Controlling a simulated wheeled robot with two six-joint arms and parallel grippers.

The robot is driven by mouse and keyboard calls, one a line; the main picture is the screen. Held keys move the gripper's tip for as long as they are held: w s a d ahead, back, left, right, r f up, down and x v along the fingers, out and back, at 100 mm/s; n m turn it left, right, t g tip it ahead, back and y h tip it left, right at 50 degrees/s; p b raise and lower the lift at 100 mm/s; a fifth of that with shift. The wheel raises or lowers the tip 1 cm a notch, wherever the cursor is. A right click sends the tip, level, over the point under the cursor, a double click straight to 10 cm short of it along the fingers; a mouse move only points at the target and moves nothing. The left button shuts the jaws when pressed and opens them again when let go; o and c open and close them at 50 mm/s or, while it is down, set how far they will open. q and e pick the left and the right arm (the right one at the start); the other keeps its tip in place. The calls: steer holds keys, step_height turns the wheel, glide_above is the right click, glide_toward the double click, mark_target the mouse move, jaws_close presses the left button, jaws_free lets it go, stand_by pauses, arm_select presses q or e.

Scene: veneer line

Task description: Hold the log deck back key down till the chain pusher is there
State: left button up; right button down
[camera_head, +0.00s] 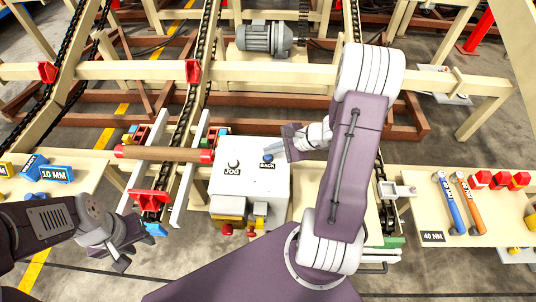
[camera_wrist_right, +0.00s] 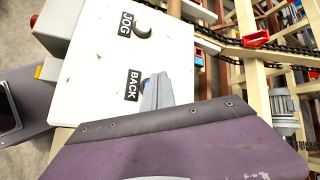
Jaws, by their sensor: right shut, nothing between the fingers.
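The white control box (camera_head: 250,195) stands in the middle of the head view, with a dark JOG key (camera_head: 233,164) and a blue BACK key (camera_head: 268,157). My right gripper (camera_head: 283,150) is shut and empty, its tips at the BACK key. In the right wrist view the fingers (camera_wrist_right: 157,92) overlap the BACK key (camera_wrist_right: 145,84) and partly hide it; I cannot tell whether it is pressed down. Red pushers show on the chains: one near the box's left (camera_head: 150,200), one farther up (camera_head: 192,72). My left gripper (camera_head: 130,254) looks open and empty at lower left.
A brown log (camera_head: 165,153) with red ends lies across the chain rails left of the box. A grey motor (camera_head: 264,38) is behind. The right table (camera_head: 485,205) holds hammers and red blocks; the left table (camera_head: 80,165) has blue blocks.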

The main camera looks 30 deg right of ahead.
mark_target(270, 157)
steer(key=shift+r, duration=0.2)
step_height(270, 157, up, 5)
steer(key=p, duration=0.4)
steer(key=shift+r, duration=0.1)
steer(key=shift+a, duration=0.15)
stand_by(1.6)
